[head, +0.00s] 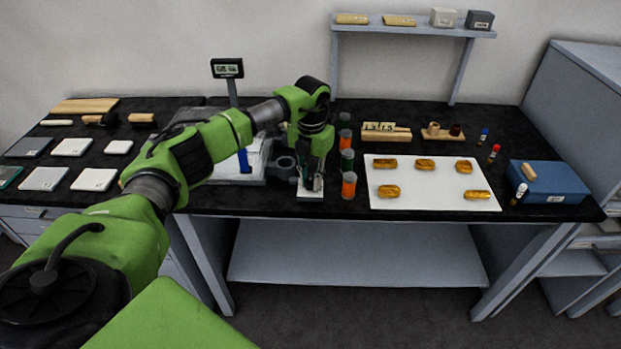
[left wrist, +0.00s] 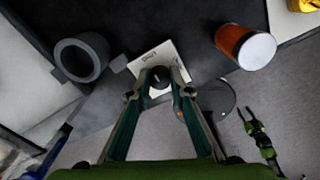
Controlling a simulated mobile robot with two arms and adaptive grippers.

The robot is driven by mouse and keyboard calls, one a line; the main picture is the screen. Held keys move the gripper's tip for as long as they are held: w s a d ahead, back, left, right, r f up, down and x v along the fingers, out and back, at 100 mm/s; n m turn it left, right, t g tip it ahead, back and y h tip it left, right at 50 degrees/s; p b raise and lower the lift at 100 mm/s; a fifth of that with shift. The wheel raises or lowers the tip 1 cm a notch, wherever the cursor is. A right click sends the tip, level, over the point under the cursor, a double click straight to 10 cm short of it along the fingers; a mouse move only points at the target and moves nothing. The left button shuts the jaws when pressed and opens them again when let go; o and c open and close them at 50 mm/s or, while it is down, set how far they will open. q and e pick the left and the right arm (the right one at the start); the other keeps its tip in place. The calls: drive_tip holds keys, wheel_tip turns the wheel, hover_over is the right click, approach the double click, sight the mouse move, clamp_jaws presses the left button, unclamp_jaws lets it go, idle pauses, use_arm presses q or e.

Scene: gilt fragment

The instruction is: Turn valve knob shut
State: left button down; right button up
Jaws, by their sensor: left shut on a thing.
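The valve knob (left wrist: 160,77) is a small dark round knob on a white labelled plate (left wrist: 152,57) in the left wrist view. The plate also shows near the front edge of the bench in the head view (head: 310,191). My left gripper (left wrist: 160,92) reaches down over the plate, its two fingers on either side of the knob and shut on it. In the head view the left gripper (head: 311,176) hides the knob. The knob's turn angle is not clear.
A grey ring-shaped cup (left wrist: 82,57) stands left of the plate. An orange-filled jar (head: 348,187) stands close to its right, in a row of jars. A white board (head: 430,199) with several gold pieces and a blue box (head: 549,182) lie farther right.

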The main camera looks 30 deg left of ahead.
sight(311, 181)
use_arm(q)
drive_tip(key=shift+w+r, duration=0.1)
drive_tip(key=c, duration=1.8)
unclamp_jaws()
drive_tip(key=shift+c, duration=0.2)
wheel_tip(311, 181, up, 12)
drive_tip(key=shift+d, duration=0.1)
